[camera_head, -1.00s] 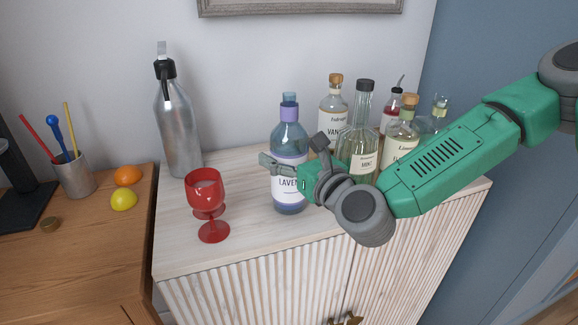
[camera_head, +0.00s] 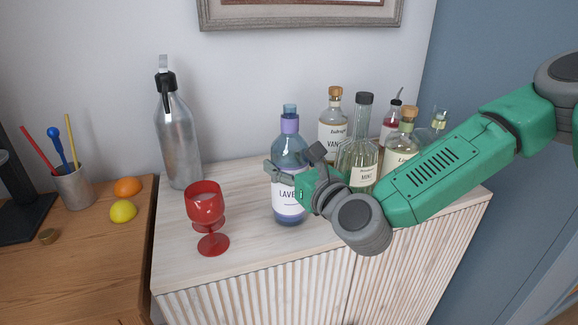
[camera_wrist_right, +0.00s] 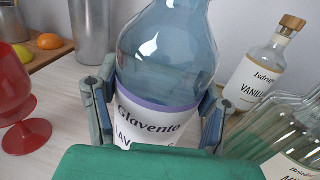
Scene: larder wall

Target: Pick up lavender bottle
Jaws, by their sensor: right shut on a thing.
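The lavender bottle (camera_head: 288,150) is blue glass with a purple neck band and a white label. It stands upright on the pale cabinet top in the head view. My right gripper (camera_head: 292,172) is shut on its body, with one finger showing across the front left. In the right wrist view the bottle (camera_wrist_right: 165,55) fills the middle, with a finger against each side of its label; the gripper (camera_wrist_right: 158,115) holds it there. The bottle's base is hidden in the wrist view. My left gripper is not in view.
A red goblet (camera_head: 205,204) and a steel siphon bottle (camera_head: 178,140) stand to the left. The vanilla bottle (camera_head: 333,125), the mint bottle (camera_head: 359,150) and other bottles crowd the right, close to my arm. The cabinet top (camera_head: 255,245) is clear in front.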

